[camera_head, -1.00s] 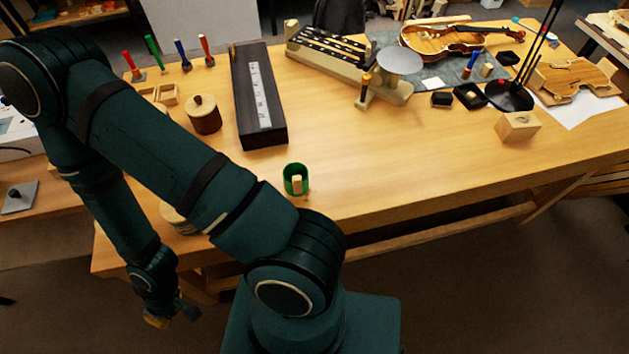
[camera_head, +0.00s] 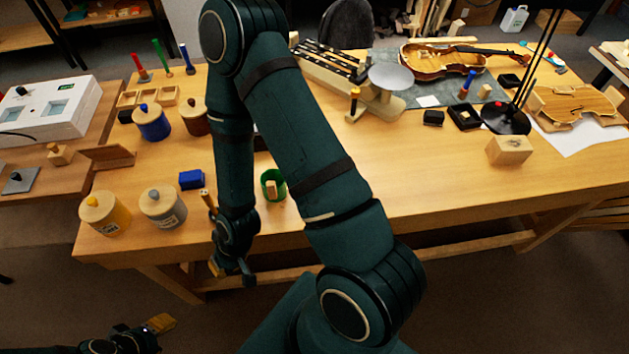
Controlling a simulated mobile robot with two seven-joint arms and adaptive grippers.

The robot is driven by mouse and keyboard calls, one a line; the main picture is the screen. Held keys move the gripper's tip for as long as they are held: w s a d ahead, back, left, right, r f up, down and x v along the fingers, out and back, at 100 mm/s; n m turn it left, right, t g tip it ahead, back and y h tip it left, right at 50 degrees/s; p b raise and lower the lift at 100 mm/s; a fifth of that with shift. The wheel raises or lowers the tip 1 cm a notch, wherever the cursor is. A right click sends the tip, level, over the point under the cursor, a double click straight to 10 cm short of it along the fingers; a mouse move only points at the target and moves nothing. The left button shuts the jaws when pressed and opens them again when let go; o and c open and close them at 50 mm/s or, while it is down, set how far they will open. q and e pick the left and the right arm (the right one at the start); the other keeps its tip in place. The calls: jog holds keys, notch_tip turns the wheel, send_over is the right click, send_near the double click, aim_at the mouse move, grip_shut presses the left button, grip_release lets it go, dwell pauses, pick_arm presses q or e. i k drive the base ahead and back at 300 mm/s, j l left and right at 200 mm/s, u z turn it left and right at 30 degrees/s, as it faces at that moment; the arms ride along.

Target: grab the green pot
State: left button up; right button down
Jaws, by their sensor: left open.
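The green pot (camera_head: 281,188) stands upright on the bench near its front edge, with a small wooden piece inside. My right arm passes just in front and to its right, and its forearm hangs down on its left. My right gripper (camera_head: 232,270) points down in front of the bench edge, below and left of the pot. Its fingers look spread and empty. My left gripper (camera_head: 152,329) is at the bottom left, low and far from the pot, open, with a yellow fingertip showing.
Yellow (camera_head: 105,214) and grey (camera_head: 163,208) lidded jars and a blue block (camera_head: 191,179) stand left of the pot. A blue jar (camera_head: 151,121) is further back. A wooden block (camera_head: 509,149) is at the right. The bench between pot and block is largely clear.

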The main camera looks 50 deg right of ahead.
aim_at(274, 190)
jog(key=z, duration=1.6)
jog(key=k+j+z, duration=0.15)
jog(key=j, duration=0.25)
jog(key=k+j+z, duration=0.2)
jog(key=j, duration=0.2)
jog(key=i, duration=0.05)
